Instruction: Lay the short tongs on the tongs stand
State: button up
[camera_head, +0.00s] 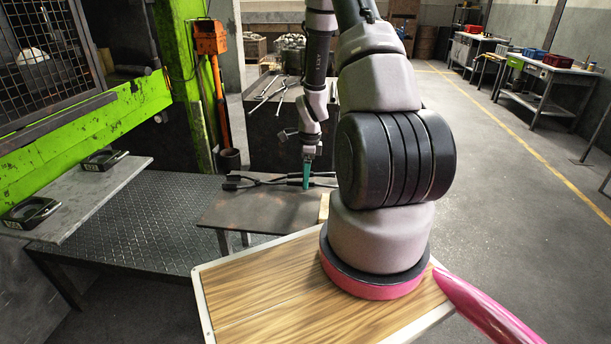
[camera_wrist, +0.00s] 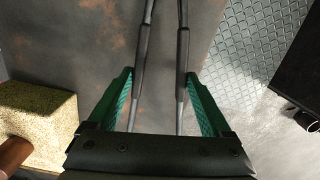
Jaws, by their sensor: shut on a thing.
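The short tongs (camera_head: 262,182) are dark, with two long handles, and show low over a bare steel table (camera_head: 245,208) in the head view. My gripper (camera_head: 307,175) points down with its teal fingers around the handles. In the wrist view, the two dark handles (camera_wrist: 183,65) run between the green fingers of my gripper (camera_wrist: 155,100). I cannot tell whether the tongs touch the table. A dark block-like stand (camera_head: 285,145) is behind, with other long tongs (camera_head: 265,88) on its top; I cannot tell whether it is the tongs stand.
A green press frame (camera_head: 90,130) with a grey shelf (camera_head: 85,200) is at left. A tread-plate platform (camera_head: 150,235) lies beside the steel table. A rough yellowish block (camera_wrist: 40,115) is at left in the wrist view.

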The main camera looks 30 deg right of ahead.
jog(key=o, duration=0.5)
jog(key=s+a+r+n+t, duration=0.1)
jog(key=a+r+n, duration=0.15)
jog(key=r, duration=0.75)
jog(key=s+a+r+n+t, duration=0.1)
jog(key=s+a+r+n, duration=0.15)
jog(key=r, duration=0.85)
jog(key=s+a+r+n+t, duration=0.1)
jog(key=a+r+n, duration=0.15)
jog(key=r, duration=0.75)
jog(key=s+a+r+n+t, duration=0.1)
jog(key=s+a+r+n, duration=0.1)
jog(key=s+r+n, duration=0.1)
jog(key=s+a+r+n+t, duration=0.1)
jog(key=s+a+r+n, duration=0.1)
jog(key=s+r+n, duration=0.2)
jog(key=s+a+r+n+t+y, duration=0.1)
jog(key=s+a+r+n, duration=0.1)
jog(key=s+r+n, duration=0.2)
jog(key=shift+s+r+n+t, duration=0.15)
jog(key=shift+s+r, duration=0.3)
jog(key=shift+s, duration=0.25)
jog(key=shift+s+r+t, duration=0.1)
jog(key=shift+s+r, duration=0.3)
jog(key=shift+s, duration=0.25)
jog(key=shift+s+r+n+t, duration=0.15)
jog(key=shift+s+r, duration=0.3)
jog(key=shift+s, duration=0.25)
